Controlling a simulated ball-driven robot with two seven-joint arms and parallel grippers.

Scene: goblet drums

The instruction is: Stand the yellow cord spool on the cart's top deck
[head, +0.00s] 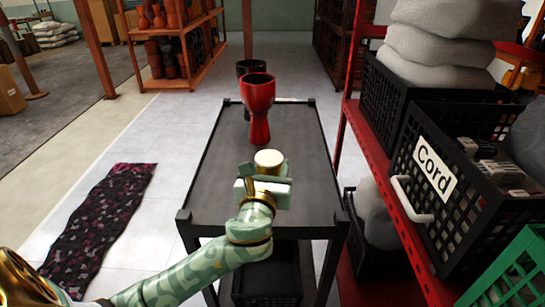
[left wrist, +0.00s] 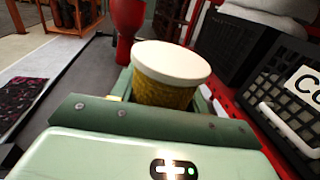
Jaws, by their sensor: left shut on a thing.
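The yellow cord spool (left wrist: 165,92) has a pale round top and a yellow wound side. It is upright between the fingers of my left gripper (head: 267,180), which is shut on it. In the head view the spool (head: 268,157) shows mostly its pale top, over the near-middle part of the cart's top deck (head: 215,190). I cannot tell whether its base touches the deck; the gripper hides it. The left gripper also fills the lower part of the left wrist view (left wrist: 165,115). My right gripper is not in view.
A red goblet drum (head: 258,100) stands on the deck beyond the spool, with a dark drum (head: 250,69) behind it. A red shelf (head: 385,185) at the right holds a black crate labelled Cord (head: 455,195). A patterned rug (head: 95,230) lies left. The deck's left side is clear.

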